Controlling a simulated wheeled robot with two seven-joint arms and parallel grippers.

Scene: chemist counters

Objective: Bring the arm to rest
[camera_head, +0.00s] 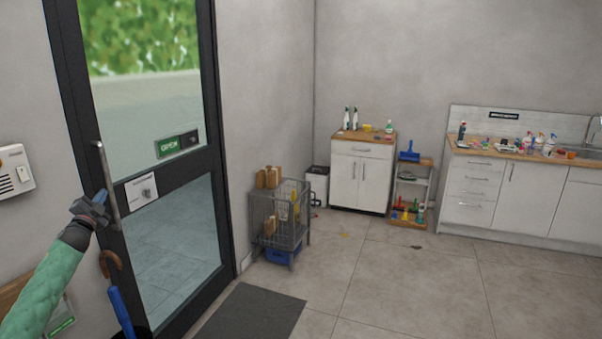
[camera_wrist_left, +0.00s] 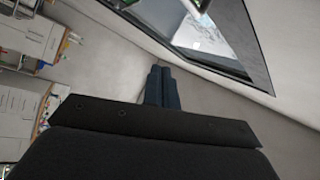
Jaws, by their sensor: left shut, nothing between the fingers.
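My left arm, in a green sleeve, comes in from the lower left in the head view. Its gripper (camera_head: 101,199) is raised in front of the glass door, close by the metal door handle (camera_head: 108,185). I cannot tell from this view whether it touches the handle. In the left wrist view the two dark fingers (camera_wrist_left: 162,88) lie together, shut, with nothing between them. My right gripper is in neither view.
The dark-framed door (camera_head: 168,225) looks closed. An umbrella (camera_head: 120,310) with a hooked handle stands below my left gripper. A wire cage cart (camera_head: 286,235) stands right of the door. A dark mat (camera_head: 252,315) lies on otherwise mostly clear floor. Counters (camera_head: 525,195) line the back wall.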

